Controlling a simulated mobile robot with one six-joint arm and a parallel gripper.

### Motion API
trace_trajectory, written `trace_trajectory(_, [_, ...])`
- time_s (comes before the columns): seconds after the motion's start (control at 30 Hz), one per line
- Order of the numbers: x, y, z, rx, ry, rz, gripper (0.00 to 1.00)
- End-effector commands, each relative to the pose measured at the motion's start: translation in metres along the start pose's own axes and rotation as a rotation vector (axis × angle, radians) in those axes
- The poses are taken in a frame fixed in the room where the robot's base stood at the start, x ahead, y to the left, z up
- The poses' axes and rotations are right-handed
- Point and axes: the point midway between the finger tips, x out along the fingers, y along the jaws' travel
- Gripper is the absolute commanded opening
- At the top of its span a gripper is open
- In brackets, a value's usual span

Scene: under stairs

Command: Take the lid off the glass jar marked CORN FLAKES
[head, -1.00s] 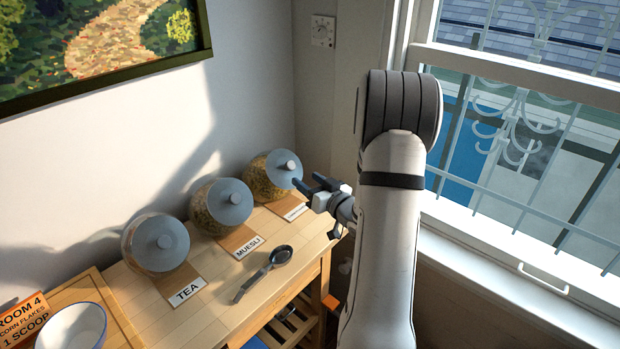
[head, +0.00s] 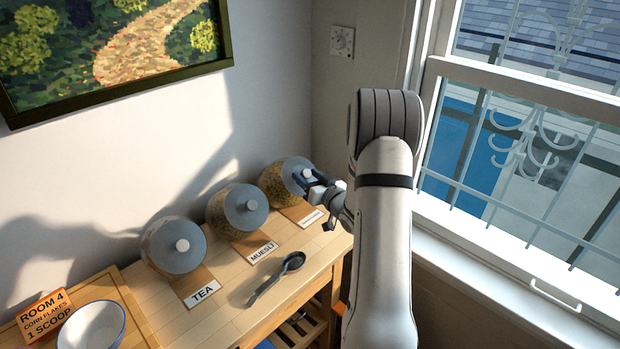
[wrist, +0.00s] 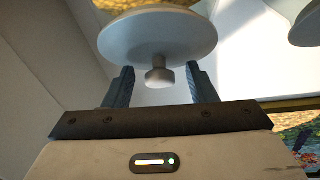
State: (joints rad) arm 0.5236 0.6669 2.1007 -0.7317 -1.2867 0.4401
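The farthest glass jar (head: 277,190) stands at the back right of the wooden counter, with a grey-blue lid (head: 293,168) on it. The label in front of it (head: 311,217) is too small to read. My gripper (head: 313,180) is beside this lid's knob in the head view. In the wrist view, my gripper (wrist: 160,72) is open, with a finger on either side of the lid's round knob (wrist: 160,77). Gaps show between the knob and both fingers, and the lid disc (wrist: 157,38) lies beyond them.
Lidded jars labelled MUESLI (head: 237,211) and TEA (head: 174,246) stand to the left. A dark scoop (head: 280,273) lies on the counter (head: 228,320). A bowl (head: 92,327) and an orange ROOM 4 card (head: 45,318) are at front left. A window (head: 520,150) is at right.

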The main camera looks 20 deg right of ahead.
Motion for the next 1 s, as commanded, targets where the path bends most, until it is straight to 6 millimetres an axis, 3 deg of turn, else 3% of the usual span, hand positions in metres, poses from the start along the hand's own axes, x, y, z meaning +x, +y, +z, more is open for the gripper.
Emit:
trace_trajectory(0.57, [-0.0008,0.0009,-0.0004,0.000,0.000,0.002,0.04])
trace_trajectory(0.6, [-0.0008,0.0009,-0.0003,0.000,0.000,0.002,0.24])
trace_trajectory(0.9, [-0.0008,0.0008,-0.0003,0.000,0.000,0.002,0.00])
trace_trajectory(1.0, [-0.0007,0.0008,-0.0003,0.000,0.000,0.002,0.00])
